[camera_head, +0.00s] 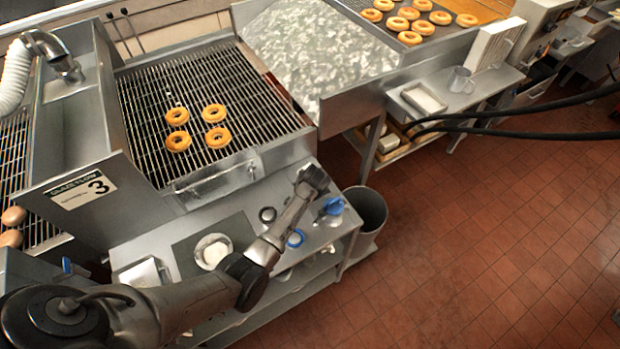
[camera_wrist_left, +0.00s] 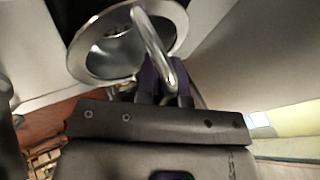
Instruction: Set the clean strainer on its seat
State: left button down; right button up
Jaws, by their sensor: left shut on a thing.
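My left gripper (camera_head: 312,181) is above the right part of the steel shelf in front of the glazing grate. In the left wrist view my left gripper (camera_wrist_left: 168,82) is shut on the curved metal handle of a strainer (camera_wrist_left: 105,50). It is a shiny steel bowl with a wide flared rim and dark marks inside. The strainer is not clearly visible in the head view. I cannot tell which thing is the seat. My right gripper is not in view.
Several donuts sit on the wire grate (camera_head: 250,105). A white bowl (camera_head: 212,252) stands on a dark mat at the shelf's left. A blue object (camera_head: 333,206) stands near the shelf's right edge, beside a grey bin (camera_head: 368,212). The tiled floor at right is clear.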

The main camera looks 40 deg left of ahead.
pick_arm(q)
jog(key=shift+f, duration=0.45)
jog(key=c, duration=1.2)
grip_release()
jog(key=shift+o, duration=0.2)
jog(key=shift+s+d+r, duration=0.15)
jog(key=shift+d+r, duration=0.05)
jog(key=shift+r, duration=0.2)
jog(key=s+d+r+p, duration=0.2)
jog(key=r+p, duration=0.5)
jog(key=r, duration=0.3)
jog(key=s+d+r+p, duration=0.3)
jog(key=r+p, duration=0.5)
jog(key=r, duration=0.2)
jog(key=shift+d+r, duration=0.15)
jog(key=shift+d, duration=0.15)
jog(key=shift+s, duration=0.1)
